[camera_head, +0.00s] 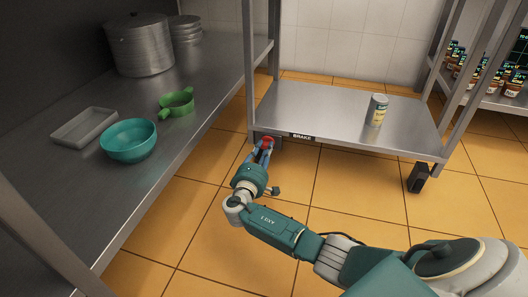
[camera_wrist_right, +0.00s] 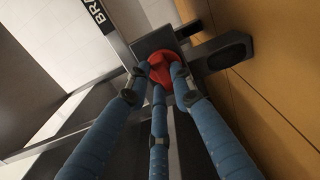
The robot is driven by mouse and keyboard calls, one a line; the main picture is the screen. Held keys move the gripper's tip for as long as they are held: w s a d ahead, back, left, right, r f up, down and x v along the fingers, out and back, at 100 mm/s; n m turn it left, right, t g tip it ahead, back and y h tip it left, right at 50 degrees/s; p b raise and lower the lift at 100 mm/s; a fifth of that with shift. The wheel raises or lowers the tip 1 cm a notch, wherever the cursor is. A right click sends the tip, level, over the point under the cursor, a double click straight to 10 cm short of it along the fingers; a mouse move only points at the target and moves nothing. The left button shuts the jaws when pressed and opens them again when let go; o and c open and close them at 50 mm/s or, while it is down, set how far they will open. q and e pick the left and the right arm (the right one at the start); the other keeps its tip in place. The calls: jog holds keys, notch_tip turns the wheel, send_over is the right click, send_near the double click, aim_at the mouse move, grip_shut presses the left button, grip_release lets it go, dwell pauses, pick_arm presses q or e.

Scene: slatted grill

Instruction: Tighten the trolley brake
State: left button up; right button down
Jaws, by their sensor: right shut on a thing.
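The trolley (camera_head: 340,112) is a steel frame with a low shelf and a "BRAKE" label (camera_head: 302,136) on its front edge. The label also shows in part in the wrist view (camera_wrist_right: 98,14). A red brake knob (camera_head: 267,142) sits at the trolley's near left corner, by a dark caster. In the wrist view the knob (camera_wrist_right: 163,68) is against a dark block, with the caster (camera_wrist_right: 225,52) beside it. My right gripper (camera_head: 262,152) has its blue fingers closed around the knob, and its fingertips touch the knob's sides. My left gripper is not in view.
A can (camera_head: 376,110) stands on the trolley shelf. A steel counter (camera_head: 150,190) on the left holds a pot (camera_head: 140,45), a teal bowl (camera_head: 129,142), a green pan (camera_head: 177,102) and a grey tray (camera_head: 84,126). Shelves with jars (camera_head: 515,83) stand at right. The tiled floor in front is clear.

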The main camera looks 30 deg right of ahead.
dwell(0.5)
jog(key=c, duration=1.5)
grip_release()
jog(key=shift+v, duration=3.75)
